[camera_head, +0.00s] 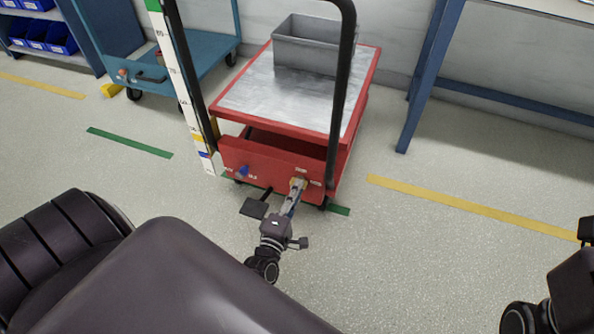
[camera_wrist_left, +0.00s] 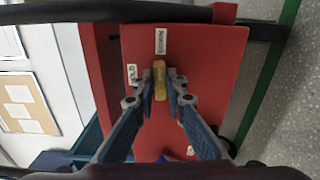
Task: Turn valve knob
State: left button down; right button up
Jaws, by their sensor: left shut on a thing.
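A red lift cart (camera_head: 300,155) stands ahead in the head view. On its front panel is a small yellow valve knob (camera_head: 299,182), partly hidden by my fingers. My left gripper (camera_head: 297,187) is shut on this knob. In the left wrist view the yellow knob (camera_wrist_left: 160,80) sits between my two fingertips (camera_wrist_left: 160,88), its long side running up and down the picture. One white label (camera_wrist_left: 131,73), which seems to read HOLD, is left of the knob. Another white label (camera_wrist_left: 160,41) is above it. At the right edge of the head view only part of my right arm shows; its fingertips do not.
A black handle (camera_head: 343,90) rises from the cart, beside a white scale (camera_head: 180,90). A blue part (camera_head: 243,172) and a black pedal (camera_head: 254,208) are at the cart's front. A grey bin (camera_head: 305,45) stands on its top. A blue table (camera_head: 420,85) is at right.

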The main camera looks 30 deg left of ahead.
dwell(0.3)
pick_arm(q)
jog(key=c, duration=2)
grip_release()
jog(key=o, duration=1)
notch_tip(320, 180, up, 9)
jog(key=shift+w+a, duration=0.15)
jog(key=shift+w, duration=0.05)
jog(key=shift+s+r, duration=0.1)
jog(key=shift+r, duration=0.6)
jog(key=c, duration=0.6)
jog(key=shift+s, duration=0.1)
jog(key=c, duration=0.4)
jog(key=shift+o, duration=0.2)
jog(key=shift+f, duration=0.1)
